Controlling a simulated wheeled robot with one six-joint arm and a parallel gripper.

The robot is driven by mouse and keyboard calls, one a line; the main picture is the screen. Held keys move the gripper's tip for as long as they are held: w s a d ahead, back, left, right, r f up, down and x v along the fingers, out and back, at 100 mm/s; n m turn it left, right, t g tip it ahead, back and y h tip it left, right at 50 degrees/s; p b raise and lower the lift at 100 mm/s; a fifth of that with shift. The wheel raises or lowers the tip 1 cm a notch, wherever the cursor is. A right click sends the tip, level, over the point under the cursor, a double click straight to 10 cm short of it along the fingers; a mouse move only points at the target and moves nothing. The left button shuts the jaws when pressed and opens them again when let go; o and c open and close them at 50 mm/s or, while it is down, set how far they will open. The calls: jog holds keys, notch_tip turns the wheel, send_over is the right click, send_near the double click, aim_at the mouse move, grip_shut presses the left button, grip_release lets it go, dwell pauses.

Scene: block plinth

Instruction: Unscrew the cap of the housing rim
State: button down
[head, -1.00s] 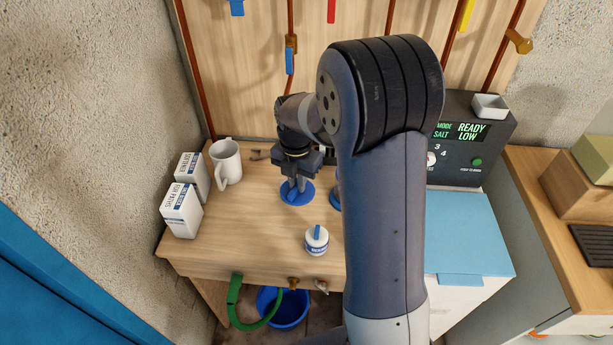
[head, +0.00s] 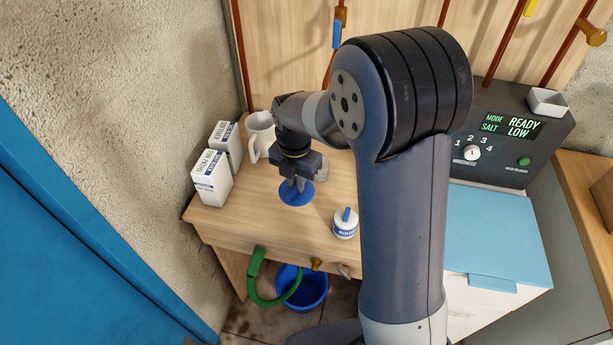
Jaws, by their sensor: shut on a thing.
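A round blue cap (head: 296,201) lies flat on the wooden bench top, left of my large arm link. My gripper (head: 298,186) points down onto its middle and is shut on it. The fingers cover the centre of the cap, so the grip itself and any housing rim under it are hidden.
A white mug (head: 260,136) and two white cartons (head: 212,178) stand to the left. A control box (head: 510,137) is at the right. A blue bucket (head: 308,288) sits below the bench.

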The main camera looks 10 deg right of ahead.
jog(key=shift+s+a+f, duration=0.2)
jog(key=shift+a+f, duration=0.3)
jog(key=shift+a, duration=0.3)
jog(key=shift+a+f+b, duration=0.15)
jog(key=shift+f+b, duration=2.5)
jog(key=shift+f, duration=0.8)
jog(key=shift+f, duration=0.15)
jog(key=c, duration=1.4)
grip_release()
notch_tip(320, 180, up, 11)
jog(key=shift+f, duration=0.1)
jog(key=shift+f, duration=0.1)
